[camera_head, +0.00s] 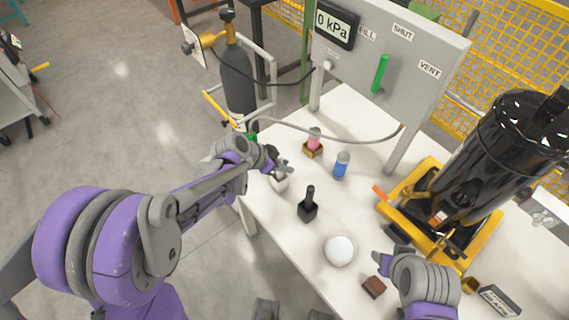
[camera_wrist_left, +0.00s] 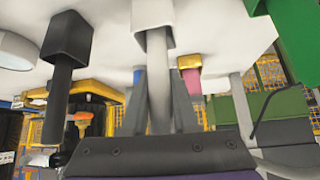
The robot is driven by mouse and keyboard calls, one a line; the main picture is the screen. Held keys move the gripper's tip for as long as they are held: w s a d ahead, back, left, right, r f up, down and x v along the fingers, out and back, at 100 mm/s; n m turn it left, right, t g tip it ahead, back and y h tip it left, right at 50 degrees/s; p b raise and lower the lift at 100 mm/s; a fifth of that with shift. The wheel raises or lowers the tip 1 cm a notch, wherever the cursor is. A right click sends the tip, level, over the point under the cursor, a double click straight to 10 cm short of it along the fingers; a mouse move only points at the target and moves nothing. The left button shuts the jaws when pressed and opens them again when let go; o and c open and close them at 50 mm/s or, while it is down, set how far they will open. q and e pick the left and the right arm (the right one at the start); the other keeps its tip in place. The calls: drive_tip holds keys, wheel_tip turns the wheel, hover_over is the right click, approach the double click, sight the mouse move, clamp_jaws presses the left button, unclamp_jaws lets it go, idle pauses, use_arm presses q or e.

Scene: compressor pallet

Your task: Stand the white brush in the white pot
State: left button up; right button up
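The white pot (camera_head: 282,185) stands near the left edge of the white table, partly hidden by my left gripper. In the left wrist view, which looks inverted, the pot (camera_wrist_left: 140,17) is at the top. The white brush (camera_wrist_left: 159,75) has its handle upright in line with the pot, its lower end at the pot's mouth. My left gripper (camera_head: 281,168) is around that handle, a finger on each side, apparently touching it. How deep the brush sits is hidden. My right gripper (camera_head: 381,263) is over the table's front right part; its finger gap is unclear.
A black pot with a black brush (camera_head: 308,208) stands nearby.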

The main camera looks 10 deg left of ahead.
use_arm(q)
drive_tip(key=o, duration=0.4)
drive_tip(key=p+v, duration=0.1)
drive_tip(key=v, duration=1)
drive_tip(key=s+n+y, duration=0.2)
drive_tip(key=s+n, duration=0.1)
drive_tip(key=s, duration=0.2)
drive_tip(key=s+n+y+p, duration=0.1)
drive_tip(key=s+n+y, duration=0.1)
drive_tip(key=s, duration=0.4)
drive_tip(key=s+a+n+y+p, duration=0.1)
drive_tip(key=s+n, duration=0.3)
drive_tip(key=s, duration=0.2)
drive_tip(key=shift+r+y, duration=0.4)
